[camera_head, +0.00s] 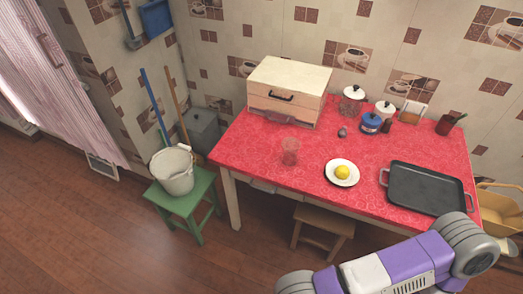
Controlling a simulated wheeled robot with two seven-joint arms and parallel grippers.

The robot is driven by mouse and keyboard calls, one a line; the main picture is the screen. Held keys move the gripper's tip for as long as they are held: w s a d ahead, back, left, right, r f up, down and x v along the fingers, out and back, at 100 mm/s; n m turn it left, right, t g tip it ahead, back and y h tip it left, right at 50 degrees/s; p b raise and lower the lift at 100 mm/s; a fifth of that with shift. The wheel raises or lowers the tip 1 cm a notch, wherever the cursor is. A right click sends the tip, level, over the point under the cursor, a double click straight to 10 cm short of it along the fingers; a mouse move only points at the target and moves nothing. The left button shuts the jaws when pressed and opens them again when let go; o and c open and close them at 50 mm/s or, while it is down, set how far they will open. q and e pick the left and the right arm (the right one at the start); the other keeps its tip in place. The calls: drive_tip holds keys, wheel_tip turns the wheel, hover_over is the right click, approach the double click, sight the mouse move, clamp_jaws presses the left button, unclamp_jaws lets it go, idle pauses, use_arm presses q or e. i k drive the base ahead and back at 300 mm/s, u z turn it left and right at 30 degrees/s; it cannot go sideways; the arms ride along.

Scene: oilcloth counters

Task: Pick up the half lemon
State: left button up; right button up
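A small round yellow thing, which looks like the half lemon (342,172), lies on a white plate (340,181) with a dark rim. The plate rests near the front edge of the red table (262,160), left of a black tray. At this size I cannot make out a cut face on the lemon. Part of my purple and grey arm shows at the bottom right, in front of the table. Neither of my grippers is in view.
A black tray (425,188) with handles lies right of the plate. A clear glass (290,151) stands to the left. A wooden bread box (287,91) and several jars line the back. A stool (323,219) is under the front edge; a green stool (185,205) bears a bucket (173,171).

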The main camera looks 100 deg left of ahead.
sight(342, 172)
drive_tip(key=u, duration=1.95)
drive_tip(key=k, duration=0.15)
drive_tip(key=u, duration=1.05)
